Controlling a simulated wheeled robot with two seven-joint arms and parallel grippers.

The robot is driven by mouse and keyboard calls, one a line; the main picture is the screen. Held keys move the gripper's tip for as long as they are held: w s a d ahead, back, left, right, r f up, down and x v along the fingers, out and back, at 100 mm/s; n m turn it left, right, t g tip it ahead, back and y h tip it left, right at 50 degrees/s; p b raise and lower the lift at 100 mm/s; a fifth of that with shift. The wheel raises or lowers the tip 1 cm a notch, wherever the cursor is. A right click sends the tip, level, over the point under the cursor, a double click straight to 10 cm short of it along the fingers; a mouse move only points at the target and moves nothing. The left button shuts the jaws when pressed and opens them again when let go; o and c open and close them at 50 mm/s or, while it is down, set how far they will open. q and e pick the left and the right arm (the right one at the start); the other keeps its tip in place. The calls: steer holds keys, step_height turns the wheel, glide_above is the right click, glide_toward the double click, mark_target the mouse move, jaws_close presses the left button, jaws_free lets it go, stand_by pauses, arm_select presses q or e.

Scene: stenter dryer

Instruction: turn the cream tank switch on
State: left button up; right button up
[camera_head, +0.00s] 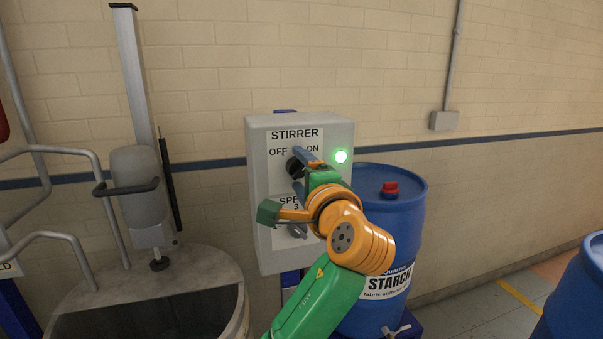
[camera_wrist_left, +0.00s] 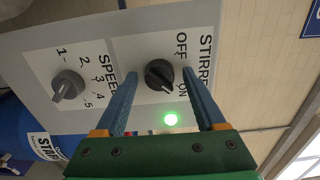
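The stirrer switch is a round black knob (camera_head: 294,167) on a pale grey control box (camera_head: 262,245) marked STIRRER, OFF and ON. In the left wrist view the knob (camera_wrist_left: 158,74) sits between the two blue fingers of my left gripper (camera_wrist_left: 160,75). The fingers are apart, with a visible gap on each side of the knob. A pale mark on the knob appears to face the ON side. A green lamp (camera_head: 341,156) beside the switch is lit. In the head view my left gripper (camera_head: 300,172) partly hides the box front. My right gripper is out of view.
A grey speed knob (camera_wrist_left: 67,86) sits below the switch on the same box. A blue starch drum (camera_head: 395,215) stands right of the box. A tub (camera_head: 235,325) with a stirrer column (camera_head: 137,75) and bent rails is at left. The wall is close behind.

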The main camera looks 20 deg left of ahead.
arm_select(q)
steer(key=shift+f, duration=0.1)
steer(key=shift+s+d+f+b, duration=0.1)
steer(key=shift+s+b, duration=0.05)
steer(key=shift+b, duration=0.2)
steer(key=b+v, duration=0.3)
steer(key=v, duration=0.3)
steer(key=shift+s+d, duration=0.2)
steer(key=shift+s, duration=0.05)
